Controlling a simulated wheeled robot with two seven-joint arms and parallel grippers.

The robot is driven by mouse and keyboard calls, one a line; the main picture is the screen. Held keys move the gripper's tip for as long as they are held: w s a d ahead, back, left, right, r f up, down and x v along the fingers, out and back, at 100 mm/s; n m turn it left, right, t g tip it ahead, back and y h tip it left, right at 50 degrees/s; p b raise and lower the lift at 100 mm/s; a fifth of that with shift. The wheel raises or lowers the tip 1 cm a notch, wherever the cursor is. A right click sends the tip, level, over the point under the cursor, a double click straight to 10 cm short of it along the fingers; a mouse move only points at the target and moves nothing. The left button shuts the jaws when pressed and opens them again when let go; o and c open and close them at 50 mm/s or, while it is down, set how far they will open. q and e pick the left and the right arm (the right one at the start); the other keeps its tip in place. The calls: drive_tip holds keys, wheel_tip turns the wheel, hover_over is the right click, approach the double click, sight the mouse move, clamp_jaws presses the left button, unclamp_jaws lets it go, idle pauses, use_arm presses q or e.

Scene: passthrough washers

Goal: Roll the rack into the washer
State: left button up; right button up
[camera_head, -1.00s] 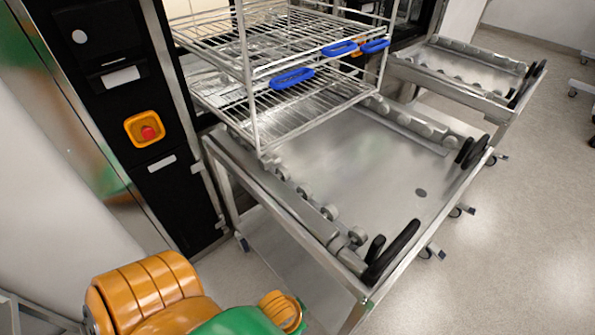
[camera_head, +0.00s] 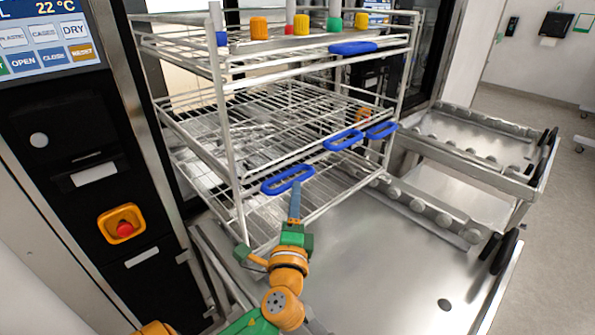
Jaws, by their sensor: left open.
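The wire rack (camera_head: 228,150) stands upright, its back part at the washer opening and its front part over the metal trolley (camera_head: 400,265). It has several tiers and blue handles, one of them at the front left (camera_head: 287,180). My left gripper (camera_head: 270,226) is open at the rack's lower front left. One finger points up just below that blue handle and the other spreads to the left. I cannot tell whether it touches the rack. The washer (camera_head: 75,190) is at the left, with its opening behind the rack. My right gripper is not in view.
The washer's front has a button screen (camera_head: 45,40) and a red button in an orange frame (camera_head: 123,226). Coloured-capped items stand on the rack's top tier. A second trolley (camera_head: 480,150) stands at the right.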

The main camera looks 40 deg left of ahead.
sight(296, 179)
use_arm(q)
drive_tip(key=x, duration=0.1)
drive_tip(key=p+x, duration=0.1)
drive_tip(key=x, duration=0.2)
drive_tip(key=shift+w+a+r, duration=0.2)
drive_tip(key=shift+r, duration=0.2)
drive_tip(key=shift+s+d+r, duration=0.15)
drive_tip(key=shift+s, duration=0.05)
drive_tip(key=c, duration=0.7)
clamp_jaws()
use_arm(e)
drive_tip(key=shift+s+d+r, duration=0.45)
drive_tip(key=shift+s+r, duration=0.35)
use_arm(q)
drive_tip(key=shift+r, duration=0.1)
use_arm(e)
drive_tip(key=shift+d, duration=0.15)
